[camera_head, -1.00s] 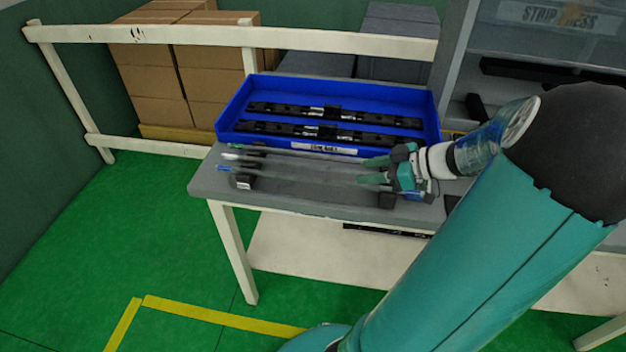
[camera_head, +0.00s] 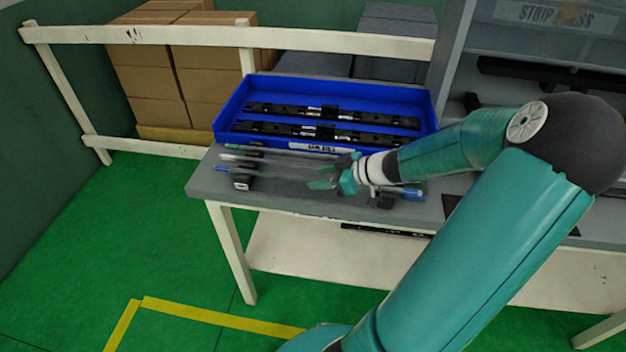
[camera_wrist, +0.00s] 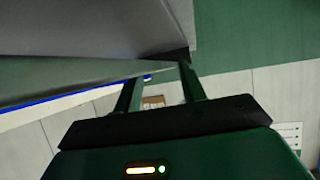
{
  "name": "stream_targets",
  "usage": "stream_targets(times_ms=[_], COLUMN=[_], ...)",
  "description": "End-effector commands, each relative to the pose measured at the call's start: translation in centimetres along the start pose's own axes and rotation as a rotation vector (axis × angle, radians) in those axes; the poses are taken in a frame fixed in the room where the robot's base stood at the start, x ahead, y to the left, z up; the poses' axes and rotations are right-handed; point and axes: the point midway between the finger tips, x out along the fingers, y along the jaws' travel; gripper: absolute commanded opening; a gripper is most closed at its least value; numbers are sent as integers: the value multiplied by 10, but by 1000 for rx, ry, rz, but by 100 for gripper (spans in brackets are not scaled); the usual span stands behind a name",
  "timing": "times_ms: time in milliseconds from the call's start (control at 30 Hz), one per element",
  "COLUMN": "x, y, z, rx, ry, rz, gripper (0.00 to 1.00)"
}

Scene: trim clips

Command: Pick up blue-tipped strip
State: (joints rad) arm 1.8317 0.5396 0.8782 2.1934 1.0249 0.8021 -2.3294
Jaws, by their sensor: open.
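The blue-tipped strip is thin and see-through. Its blue left tip (camera_head: 222,169) shows at the table's left end, and a blue end (camera_head: 412,194) shows at the right, beyond my wrist. It rests on small black supports. A green-tipped strip (camera_head: 229,146) and a white-tipped strip (camera_head: 230,157) lie behind it. My gripper (camera_head: 326,172) is open over the middle of the strips, its fingers pointing left. I cannot tell whether the strip lies between the fingers. In the wrist view the open fingers (camera_wrist: 160,88) show no clear grasp.
A blue tray (camera_head: 225,133) with black clip bars stands just behind the strips. The grey table (camera_head: 203,184) has a bare left front corner. A white rail (camera_head: 340,42) and cardboard boxes (camera_head: 150,75) stand behind. Shelving (camera_head: 560,45) is at the right.

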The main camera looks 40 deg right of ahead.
Motion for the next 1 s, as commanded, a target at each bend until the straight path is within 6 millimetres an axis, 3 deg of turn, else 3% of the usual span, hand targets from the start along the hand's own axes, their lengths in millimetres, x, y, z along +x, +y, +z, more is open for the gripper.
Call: stream_targets(times_ms=[167, 400, 1000], x=[0, 0, -6], y=[0, 0, 1], z=[0, 0, -9], rx=[0, 0, -1], ry=[0, -1, -2], rz=[1, 1, 3], gripper=[41, 0, 0])
